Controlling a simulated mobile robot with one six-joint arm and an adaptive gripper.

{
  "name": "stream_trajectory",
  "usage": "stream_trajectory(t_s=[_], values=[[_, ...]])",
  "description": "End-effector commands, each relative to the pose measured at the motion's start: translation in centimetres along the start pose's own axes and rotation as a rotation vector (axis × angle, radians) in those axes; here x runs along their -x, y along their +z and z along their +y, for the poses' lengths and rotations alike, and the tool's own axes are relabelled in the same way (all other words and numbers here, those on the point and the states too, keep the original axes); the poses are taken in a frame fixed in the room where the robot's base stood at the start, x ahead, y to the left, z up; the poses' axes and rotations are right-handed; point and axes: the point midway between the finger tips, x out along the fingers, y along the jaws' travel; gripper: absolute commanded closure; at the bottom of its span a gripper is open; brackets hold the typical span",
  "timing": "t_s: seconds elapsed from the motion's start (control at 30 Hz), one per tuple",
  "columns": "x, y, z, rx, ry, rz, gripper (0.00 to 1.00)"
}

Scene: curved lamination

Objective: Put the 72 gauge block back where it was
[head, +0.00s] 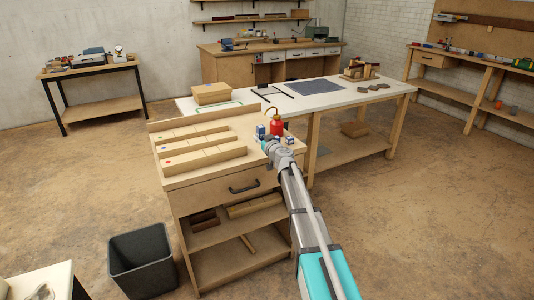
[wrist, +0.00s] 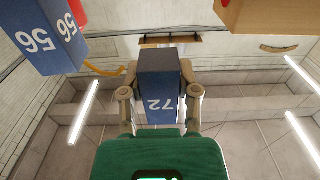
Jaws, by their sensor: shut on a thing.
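The 72 gauge block (wrist: 160,88) is blue with a dark end and a white 72 that reads upside down in the wrist view. My gripper (wrist: 160,90) is shut on it, one finger on each side. In the head view my gripper (head: 268,145) is over the right part of the wooden cabinet top, right of the long wooden racks; whether the block touches the top cannot be told. A blue block marked 56 (wrist: 47,38) stands apart at the upper left of the wrist view. The slot the 72 block came from cannot be made out.
Long wooden racks (head: 203,157) lie on the cabinet top (head: 180,182). A red oil can (head: 276,125) and small blue-and-white blocks (head: 289,140), (head: 260,131) stand close around my gripper. A wooden edge (wrist: 270,18) is at the wrist view's upper right. A white-topped table (head: 335,108) is behind.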

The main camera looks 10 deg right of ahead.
Motion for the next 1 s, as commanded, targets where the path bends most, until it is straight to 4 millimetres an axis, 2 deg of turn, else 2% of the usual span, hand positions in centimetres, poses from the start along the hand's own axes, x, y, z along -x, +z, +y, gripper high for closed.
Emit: stream_trajectory(t_s=[0.03, 0.13, 0.67, 1.0], values=[[-0.2, 0.7, 0.3, 0.000, 0.000, 0.000, 1.00], [-0.3, 1.1, 0.7, 0.000, 0.000, 0.000, 1.00], [-0.4, 1.4, 0.9, 0.000, -0.001, 0.000, 1.00], [-0.6, 3.9, 1.6, 0.000, -0.001, 0.000, 1.00]])
